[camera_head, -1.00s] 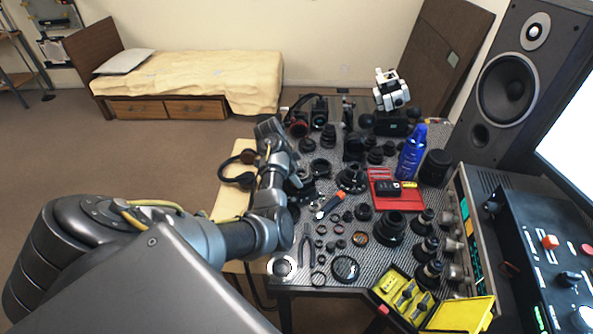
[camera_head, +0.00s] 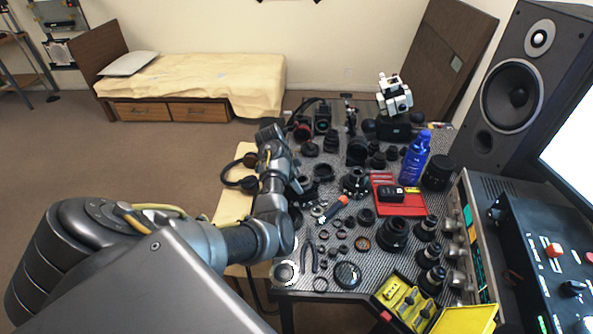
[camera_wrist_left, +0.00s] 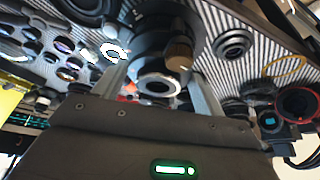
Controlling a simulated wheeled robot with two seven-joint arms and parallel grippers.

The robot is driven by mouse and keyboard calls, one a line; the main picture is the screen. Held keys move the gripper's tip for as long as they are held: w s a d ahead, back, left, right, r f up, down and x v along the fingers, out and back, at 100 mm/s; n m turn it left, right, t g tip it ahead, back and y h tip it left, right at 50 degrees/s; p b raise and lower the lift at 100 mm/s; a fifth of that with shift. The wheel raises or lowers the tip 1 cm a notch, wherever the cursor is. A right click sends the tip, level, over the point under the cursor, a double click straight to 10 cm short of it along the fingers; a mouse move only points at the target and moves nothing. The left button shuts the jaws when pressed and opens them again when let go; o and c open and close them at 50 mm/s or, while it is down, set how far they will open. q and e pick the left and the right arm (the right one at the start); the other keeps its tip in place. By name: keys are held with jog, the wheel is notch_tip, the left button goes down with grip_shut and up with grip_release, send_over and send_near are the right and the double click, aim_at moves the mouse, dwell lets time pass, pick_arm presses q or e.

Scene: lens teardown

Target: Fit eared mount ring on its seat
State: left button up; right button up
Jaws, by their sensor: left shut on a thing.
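My left gripper (camera_head: 297,180) reaches down over the left part of the bench, and its fingertips are mostly hidden by my arm in the head view. In the left wrist view its two fingers (camera_wrist_left: 160,88) stand on either side of a dark ring with a bright silver face (camera_wrist_left: 158,85), which appears to be the eared mount ring. The ring is held in front of a large black lens body (camera_wrist_left: 150,30), with a brownish part beside it. I cannot tell whether the ring touches that body, and its ears are not clear. My right gripper is not in view.
The dark ribbed bench mat (camera_head: 330,257) is crowded with small rings and lens parts.

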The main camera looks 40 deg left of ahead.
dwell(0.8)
pick_arm(q)
jog(key=shift+p, duration=0.3)
jog(key=shift+d+p, duration=0.1)
jog(key=shift+p, duration=0.4)
jog(key=shift+f, duration=0.25)
jog(key=shift+r+p, duration=0.1)
jog(key=shift+p, duration=0.2)
dwell(0.7)
